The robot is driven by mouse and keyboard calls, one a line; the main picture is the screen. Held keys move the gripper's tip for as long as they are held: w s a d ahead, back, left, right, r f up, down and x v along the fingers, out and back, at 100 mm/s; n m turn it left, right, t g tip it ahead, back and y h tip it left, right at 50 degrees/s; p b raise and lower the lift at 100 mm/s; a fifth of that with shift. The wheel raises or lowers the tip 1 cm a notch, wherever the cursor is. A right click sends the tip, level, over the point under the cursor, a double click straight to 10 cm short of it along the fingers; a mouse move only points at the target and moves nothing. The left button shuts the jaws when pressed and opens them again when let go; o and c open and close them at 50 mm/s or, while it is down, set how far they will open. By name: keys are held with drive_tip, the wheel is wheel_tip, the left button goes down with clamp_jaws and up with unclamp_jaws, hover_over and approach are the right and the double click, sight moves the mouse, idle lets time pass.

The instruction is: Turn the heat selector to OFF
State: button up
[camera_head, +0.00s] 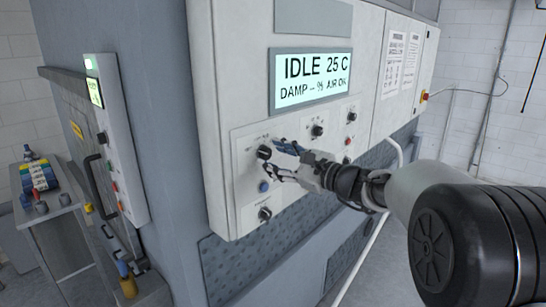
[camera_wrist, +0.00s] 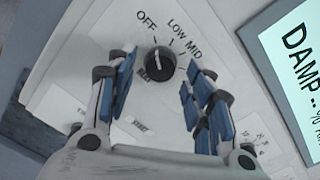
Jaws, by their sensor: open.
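The heat selector (camera_wrist: 160,64) is a round black knob on the white control panel (camera_head: 238,190), with OFF, LOW and MID printed around it in the wrist view. A further label lies partly hidden at its lower left. A pale mark on the knob points up, roughly between OFF and LOW; its exact setting is hard to tell. The same knob (camera_head: 264,152) shows in the head view at the panel's upper left. My gripper (camera_head: 279,158) is open in front of it. In the wrist view my gripper's blue-padded fingers (camera_wrist: 155,90) stand either side below the knob, apparently not touching it.
The display (camera_head: 311,80) reads IDLE 25 C, DAMP -- %, AIR OK. A blue button (camera_head: 263,187) and another black knob (camera_head: 265,214) sit below the selector. More knobs (camera_head: 318,130) are to the right. A side panel with a handle (camera_head: 94,187) and a small table (camera_head: 45,205) stand at left.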

drive_tip(key=v, duration=1)
drive_tip(key=shift+s+d, duration=0.2)
drive_tip(key=shift+d, duration=0.1)
drive_tip(key=s+a+f+n+g+h+b, duration=0.1)
drive_tip(key=s+a+f+n+g+h, duration=0.15)
drive_tip(key=s, duration=0.45)
drive_tip(key=s+a+f+n+g+h+b, duration=0.1)
drive_tip(key=s+f+n+g, duration=0.1)
drive_tip(key=s+f+n, duration=0.35)
drive_tip(key=s+a+f+n+g+h+b, duration=0.1)
drive_tip(key=s+f+g, duration=0.1)
drive_tip(key=s, duration=0.6)
drive_tip(key=s+d+f+n+h+b, duration=0.3)
drive_tip(key=s+d+f+n+h, duration=0.6)
drive_tip(key=s+d, duration=0.5)
wheel_tip(320, 180, down, 3)
drive_tip(key=shift+s+d+r+n+h, duration=0.15)
drive_tip(key=shift+s+n+h, duration=0.2)
drive_tip(key=shift+s, duration=0.75)
drive_tip(key=shift+c, duration=0.3)
